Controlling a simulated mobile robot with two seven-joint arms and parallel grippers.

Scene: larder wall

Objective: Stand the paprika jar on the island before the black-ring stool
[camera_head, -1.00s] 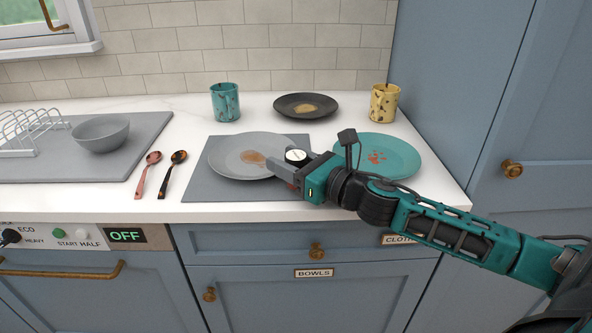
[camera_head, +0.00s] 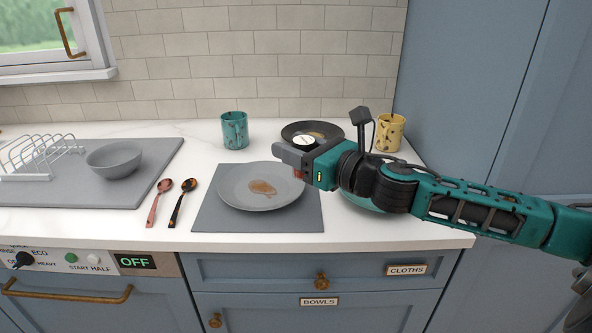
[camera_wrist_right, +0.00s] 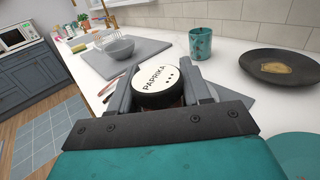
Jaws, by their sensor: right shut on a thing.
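The paprika jar (camera_wrist_right: 158,84) has a white lid top marked PAPRIKA and a black rim, seen in the right wrist view. It is between the fingers of my right gripper (camera_wrist_right: 160,92), which is shut on it. In the head view the jar's lid (camera_head: 303,141) shows at my right gripper (camera_head: 297,157), held above the counter near the grey plate. Most of the jar's body is hidden by the fingers. My left gripper is not in view. Neither the island nor the black-ring stool is seen.
The white counter (camera_head: 90,222) holds a grey plate (camera_head: 240,198) on a grey mat (camera_head: 215,222), a dark plate (camera_head: 295,129), a teal plate (camera_head: 350,203) partly hidden by my arm, a teal mug (camera_head: 234,130), a yellow mug (camera_head: 390,132), two spoons (camera_head: 180,205) and a bowl (camera_head: 113,160) by a rack (camera_head: 40,160).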

